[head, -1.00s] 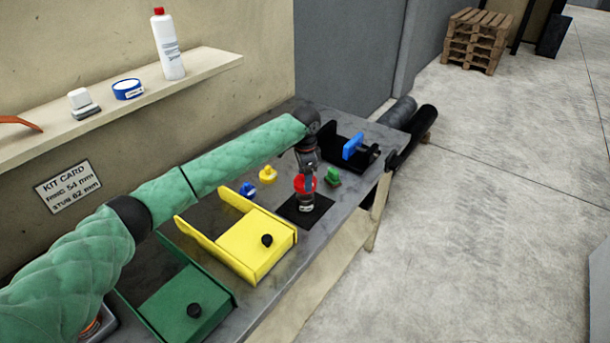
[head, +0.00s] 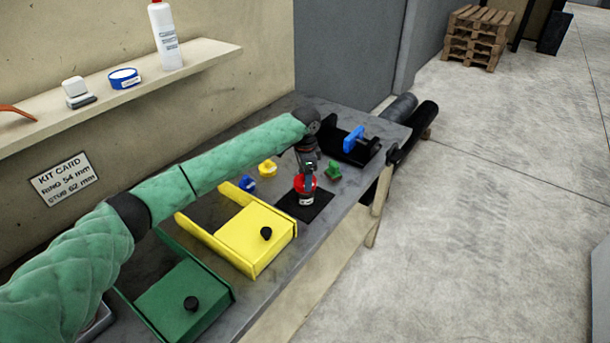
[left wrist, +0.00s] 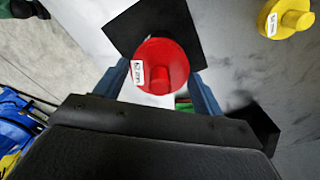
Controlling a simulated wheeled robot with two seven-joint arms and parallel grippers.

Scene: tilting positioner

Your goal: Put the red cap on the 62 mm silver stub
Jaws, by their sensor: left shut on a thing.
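The red cap (head: 306,186) is held in my left gripper (head: 307,180) over the black mat (head: 320,207) near the bench's front edge. In the left wrist view the cap (left wrist: 160,62) sits between the two blue-grey fingers (left wrist: 163,88), its small knob facing the camera and a white 62 mm label on its top. A small grey and white part, which looks like the silver stub (head: 306,202), shows just under the cap. The cap hides most of it, so I cannot tell whether the cap is seated. My right gripper is not in view.
Yellow (head: 267,168), blue (head: 247,183) and green (head: 333,170) knobbed pieces stand near the mat. The black fixture with a blue handle (head: 353,139) is behind. Yellow (head: 258,236) and green (head: 186,300) boxes stand at the left. A kit card (head: 61,181) hangs on the wall.

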